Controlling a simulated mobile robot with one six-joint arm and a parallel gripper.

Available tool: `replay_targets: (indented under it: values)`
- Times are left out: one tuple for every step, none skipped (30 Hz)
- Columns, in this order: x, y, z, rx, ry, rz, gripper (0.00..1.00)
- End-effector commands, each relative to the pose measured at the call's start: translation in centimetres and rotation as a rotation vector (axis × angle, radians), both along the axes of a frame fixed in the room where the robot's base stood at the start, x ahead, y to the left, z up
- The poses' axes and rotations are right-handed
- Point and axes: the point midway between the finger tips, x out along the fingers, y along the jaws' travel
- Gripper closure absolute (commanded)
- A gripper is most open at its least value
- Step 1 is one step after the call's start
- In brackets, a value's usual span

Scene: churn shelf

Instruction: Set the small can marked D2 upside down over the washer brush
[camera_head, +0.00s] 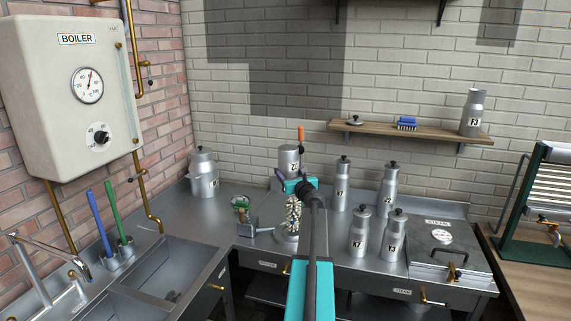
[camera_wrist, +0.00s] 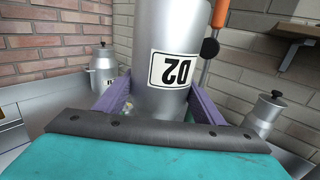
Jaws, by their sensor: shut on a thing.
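The small can D2 (camera_head: 289,155) is a grey metal can held upside down. In the wrist view the can (camera_wrist: 172,30) has its D2 label inverted, while other cans there stand upright. My gripper (camera_head: 288,175) is shut on it, with purple fingers on both sides in the wrist view (camera_wrist: 160,98). The washer brush (camera_head: 293,212), with pale bristles, stands upright on a round metal base on the counter. It shows below the can in the head view, apart from it. I cannot tell whether the can is straight above it. My arm hides part of its right side.
Several lidded cans (camera_head: 359,232) stand right of the brush, near a steam chest (camera_head: 440,245). A large can (camera_head: 203,175) and a small green-topped item (camera_head: 241,204) are on the left. An orange-tipped handle (camera_head: 301,133) rises by the held can. A shelf (camera_head: 400,131) is behind.

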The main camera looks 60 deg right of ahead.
Motion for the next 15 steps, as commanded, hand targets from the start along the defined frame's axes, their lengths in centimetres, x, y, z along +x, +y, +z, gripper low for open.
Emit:
replay_targets:
  values:
    - [-0.7,-1.0,0.8,-0.001,0.000,-0.018,0.65]
    - [-1.0,-1.3,0.9,-0.001,0.000,-0.027,0.65]
    - [-1.4,-1.7,1.1,-0.001,0.000,-0.036,0.65]
    - [-1.6,-1.9,1.2,-0.001,0.000,-0.042,0.65]
    - [-1.7,-2.1,1.3,-0.001,0.000,-0.046,0.65]
    - [-1.9,-2.2,1.3,-0.001,0.000,-0.050,0.65]
    - [-1.9,-2.3,1.3,-0.001,0.000,-0.051,0.65]
    - [-1.9,-2.3,1.3,-0.001,0.000,-0.052,0.65]
    - [-1.9,-2.3,1.3,-0.001,-0.001,-0.052,0.65]
    - [-1.9,-2.3,1.3,-0.001,-0.001,-0.052,0.65]
    - [-1.9,-2.3,1.3,0.000,0.000,-0.051,0.65]
    - [-1.9,-2.3,1.3,-0.001,-0.001,-0.051,0.65]
    - [-1.9,-2.2,1.3,-0.001,-0.001,-0.051,0.65]
    - [-1.9,-2.2,1.3,0.000,0.000,-0.050,0.65]
    - [-1.8,-2.2,1.3,0.000,0.000,-0.050,0.65]
